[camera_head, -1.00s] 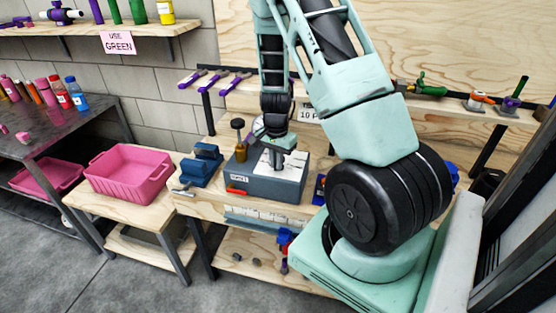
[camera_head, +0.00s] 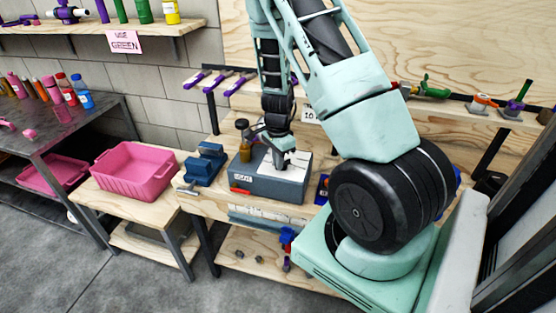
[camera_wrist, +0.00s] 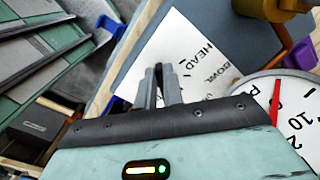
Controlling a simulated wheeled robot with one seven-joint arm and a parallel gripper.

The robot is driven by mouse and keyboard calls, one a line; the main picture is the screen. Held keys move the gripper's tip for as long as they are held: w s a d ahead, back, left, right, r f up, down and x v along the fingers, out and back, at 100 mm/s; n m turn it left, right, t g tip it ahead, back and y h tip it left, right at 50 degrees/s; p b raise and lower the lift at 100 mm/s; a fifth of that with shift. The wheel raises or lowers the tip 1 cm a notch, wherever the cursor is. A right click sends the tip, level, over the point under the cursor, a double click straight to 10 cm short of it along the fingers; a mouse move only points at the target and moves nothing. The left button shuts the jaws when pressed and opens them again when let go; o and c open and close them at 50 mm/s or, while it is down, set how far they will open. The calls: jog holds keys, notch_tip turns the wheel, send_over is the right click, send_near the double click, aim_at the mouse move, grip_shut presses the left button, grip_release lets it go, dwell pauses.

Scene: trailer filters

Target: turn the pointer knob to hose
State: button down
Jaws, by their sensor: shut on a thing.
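A dark grey box (camera_head: 268,188) stands on the wooden bench with a white label plate (camera_head: 300,163) on its top. In the wrist view the label plate (camera_wrist: 158,50) shows the words HEAD and BOWL; other lettering is covered or out of view. My gripper (camera_head: 281,160) points down over the plate. In the wrist view the fingers of my gripper (camera_wrist: 164,85) are close together over the plate, shut on the pointer knob. The knob itself is hidden by the fingers and wrist, so its pointing direction cannot be read.
A round gauge (camera_wrist: 268,112) with a red needle is close to the wrist. A brass fitting (camera_head: 245,152) stands at the box's left rear. A blue vise (camera_head: 205,165) is left of the box, and a pink bin (camera_head: 133,172) is on the lower table.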

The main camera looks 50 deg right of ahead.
jog(key=c, duration=1.5)
grip_release()
